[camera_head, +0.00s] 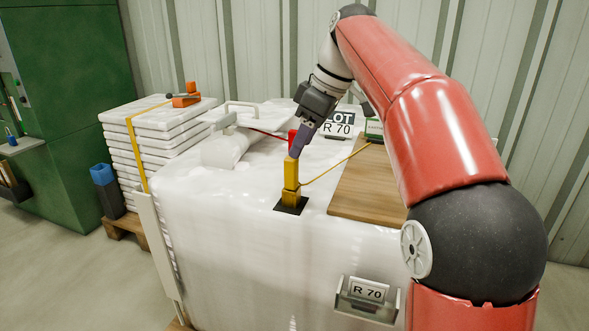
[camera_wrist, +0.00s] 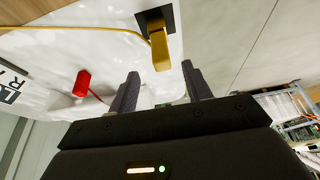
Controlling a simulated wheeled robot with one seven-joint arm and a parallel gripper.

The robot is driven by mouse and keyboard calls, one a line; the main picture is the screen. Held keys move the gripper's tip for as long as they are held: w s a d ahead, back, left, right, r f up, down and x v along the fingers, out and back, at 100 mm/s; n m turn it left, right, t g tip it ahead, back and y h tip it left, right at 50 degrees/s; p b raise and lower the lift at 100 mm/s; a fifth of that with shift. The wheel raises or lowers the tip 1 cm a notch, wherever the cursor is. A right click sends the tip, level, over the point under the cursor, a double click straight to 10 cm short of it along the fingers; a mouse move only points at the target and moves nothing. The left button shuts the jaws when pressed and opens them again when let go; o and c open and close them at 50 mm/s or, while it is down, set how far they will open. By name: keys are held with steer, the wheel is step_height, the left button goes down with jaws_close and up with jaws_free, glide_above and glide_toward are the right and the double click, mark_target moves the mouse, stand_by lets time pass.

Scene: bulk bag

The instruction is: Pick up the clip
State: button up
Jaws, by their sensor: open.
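A yellow clip (camera_head: 291,176) stands upright on a small black square (camera_head: 289,208) on top of the white bulk bag (camera_head: 230,240). A thin yellow cord runs from it to the right in the head view. My gripper (camera_head: 296,153) is open and empty, tilted down just above the clip's top. In the wrist view the yellow clip (camera_wrist: 159,48) shows in line with the gap between the open fingers (camera_wrist: 161,76), toward their tips. A red clip-like piece (camera_head: 292,137) with a red cord lies behind the gripper; it also shows in the wrist view (camera_wrist: 82,83).
A wooden board (camera_head: 368,185) lies on the bag to the right. An R 70 sign (camera_head: 338,124) stands behind. A pile of white sacks (camera_head: 160,135) with an orange tool (camera_head: 186,98) on top stands left. A green cabinet (camera_head: 75,90) is at far left.

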mark_target(291, 170)
steer(key=b+x, duration=0.2)
steer(key=x, duration=0.5)
steer(key=shift+s+f, duration=0.15)
steer(key=shift+f, duration=0.2)
jaws_close()
